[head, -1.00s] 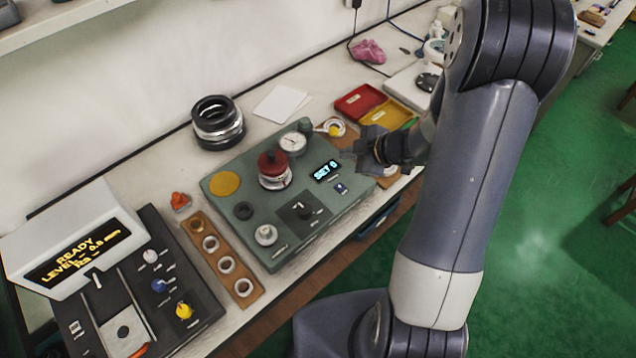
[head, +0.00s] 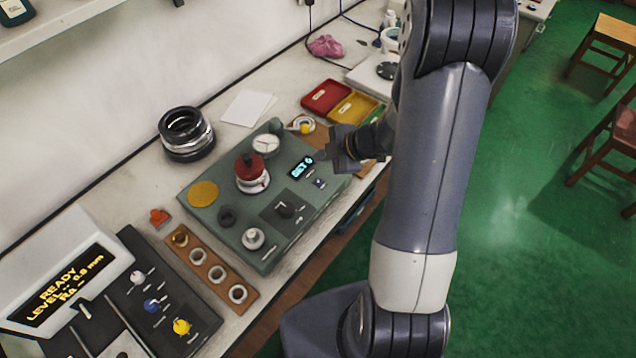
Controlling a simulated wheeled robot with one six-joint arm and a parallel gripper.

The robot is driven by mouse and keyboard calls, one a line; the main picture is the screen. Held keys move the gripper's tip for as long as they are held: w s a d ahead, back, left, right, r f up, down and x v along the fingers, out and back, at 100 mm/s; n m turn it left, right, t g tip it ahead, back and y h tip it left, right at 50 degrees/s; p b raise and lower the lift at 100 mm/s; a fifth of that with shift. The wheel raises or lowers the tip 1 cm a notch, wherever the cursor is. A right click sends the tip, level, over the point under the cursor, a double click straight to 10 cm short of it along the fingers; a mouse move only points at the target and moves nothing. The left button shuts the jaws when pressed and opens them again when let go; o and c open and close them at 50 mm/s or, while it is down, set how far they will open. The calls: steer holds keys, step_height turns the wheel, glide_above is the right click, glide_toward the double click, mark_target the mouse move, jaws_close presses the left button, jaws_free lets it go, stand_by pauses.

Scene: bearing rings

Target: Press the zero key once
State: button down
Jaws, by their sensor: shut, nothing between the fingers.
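A green instrument box (head: 215,225) stands on the bench. Its small lit display (head: 302,167) appears to read "SET 0". My gripper (head: 318,156) is shut and empty. Its tips are over the box's right end, above the blue key in the picture and beside the display. I cannot tell its height above the panel.
A brown rack of rings (head: 208,268) and a console reading "READY" (head: 65,285) stand to the left. Red (head: 326,97) and yellow (head: 353,107) trays lie behind my gripper.

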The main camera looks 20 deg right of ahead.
steer(key=b, duration=0.6)
glide_above(318, 182)
steer(key=d, duration=0.1)
steer(key=f, duration=0.6)
steer(key=shift+s, duration=0.25)
steer(key=shift+f+b, duration=0.3)
steer(key=shift+f, duration=0.45)
stand_by(0.4)
steer(key=shift+f, duration=0.4)
steer(key=shift+f+b, duration=0.3)
steer(key=shift+f, duration=0.05)
stand_by(0.4)
steer(key=shift+r, duration=0.15)
steer(key=shift+r+p, duration=0.7)
steer(key=shift+p, duration=0.25)
